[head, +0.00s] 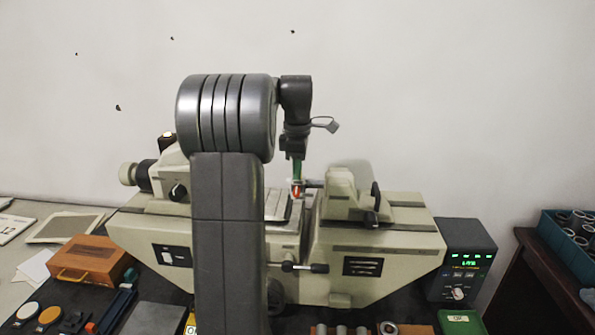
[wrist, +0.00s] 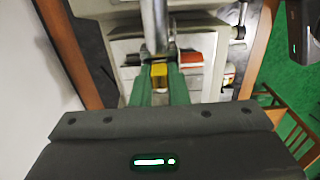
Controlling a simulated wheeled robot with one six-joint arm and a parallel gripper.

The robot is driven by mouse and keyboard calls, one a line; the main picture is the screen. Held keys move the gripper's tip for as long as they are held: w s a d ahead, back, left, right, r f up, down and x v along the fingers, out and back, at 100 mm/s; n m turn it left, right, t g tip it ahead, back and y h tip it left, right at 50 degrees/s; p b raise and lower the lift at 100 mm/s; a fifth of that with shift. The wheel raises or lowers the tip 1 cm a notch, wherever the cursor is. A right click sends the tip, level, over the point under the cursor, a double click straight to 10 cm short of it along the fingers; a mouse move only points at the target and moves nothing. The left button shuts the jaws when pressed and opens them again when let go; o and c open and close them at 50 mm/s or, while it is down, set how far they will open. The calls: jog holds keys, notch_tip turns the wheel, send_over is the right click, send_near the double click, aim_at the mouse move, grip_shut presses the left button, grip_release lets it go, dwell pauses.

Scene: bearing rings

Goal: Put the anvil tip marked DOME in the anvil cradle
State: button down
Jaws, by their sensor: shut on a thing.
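My gripper (head: 297,181) hangs over the middle of the beige measuring machine (head: 370,255). In the wrist view its green fingers (wrist: 160,82) are shut on a small yellow piece (wrist: 158,76), likely the anvil tip. No DOME marking is readable on it. In the head view a small red-orange part (head: 297,191) shows at the fingertips; the wrist view shows a red part (wrist: 191,57) just beyond the fingers. A grey metal cylinder (wrist: 154,25) lies just past the held piece. I cannot make out the anvil cradle clearly, nor tell whether the piece touches anything.
A control box (head: 466,263) with green digits stands right of the machine. A blue crate (head: 549,243) of rings sits at far right. A wooden case (head: 93,261) is at left. Several rings (head: 341,330) and a green tray (head: 461,322) lie in front. My arm hides part of the machine.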

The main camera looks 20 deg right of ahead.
jog(key=c, duration=1.3)
grip_release()
jog(key=shift+r, duration=4.2)
notch_tip(320, 180, down, 8)
jog(key=shift+f, duration=0.25)
